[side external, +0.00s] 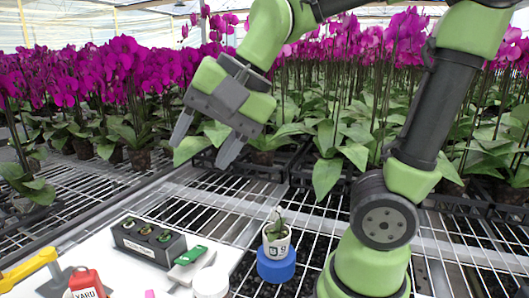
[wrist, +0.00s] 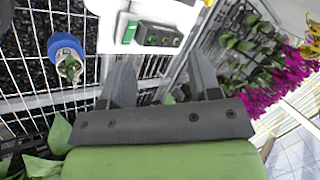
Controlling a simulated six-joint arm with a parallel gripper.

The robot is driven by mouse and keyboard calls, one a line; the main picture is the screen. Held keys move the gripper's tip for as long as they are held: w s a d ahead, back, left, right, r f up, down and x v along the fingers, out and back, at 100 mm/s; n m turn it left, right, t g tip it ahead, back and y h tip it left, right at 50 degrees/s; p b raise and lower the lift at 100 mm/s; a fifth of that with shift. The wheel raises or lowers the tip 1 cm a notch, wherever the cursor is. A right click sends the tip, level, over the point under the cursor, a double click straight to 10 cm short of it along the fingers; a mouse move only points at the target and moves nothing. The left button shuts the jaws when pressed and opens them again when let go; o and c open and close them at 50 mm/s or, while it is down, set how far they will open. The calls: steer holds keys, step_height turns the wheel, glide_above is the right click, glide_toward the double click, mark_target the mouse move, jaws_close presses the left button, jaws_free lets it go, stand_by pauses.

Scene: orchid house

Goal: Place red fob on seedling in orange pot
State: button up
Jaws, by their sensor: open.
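A red fob (side external: 86,284) with the word YARD on it lies at the lower left of the side external view, on the white board (side external: 120,265). A small green seedling (side external: 279,225) stands in a white pot (side external: 277,243) in a blue holder (side external: 276,268); the blue holder also shows at the upper left of the wrist view (wrist: 62,42). I see no pot that is clearly orange. My gripper (side external: 205,150) is open and empty, high above the bench and apart from the fob and the pot. Its fingers also show in the wrist view (wrist: 160,72).
A dark tray (side external: 148,241) with several round cells stands on the board, with a green fob (side external: 190,255) beside it. A white round lid (side external: 211,283) and a yellow-handled tool (side external: 28,270) lie near. Potted magenta orchids (side external: 120,75) crowd behind the wire bench.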

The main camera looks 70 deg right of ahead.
steer(key=s+d+f+n+t, duration=0.1)
steer(key=s+n, duration=0.6)
steer(key=shift+s+d+h, duration=0.3)
steer(key=shift+s, duration=0.05)
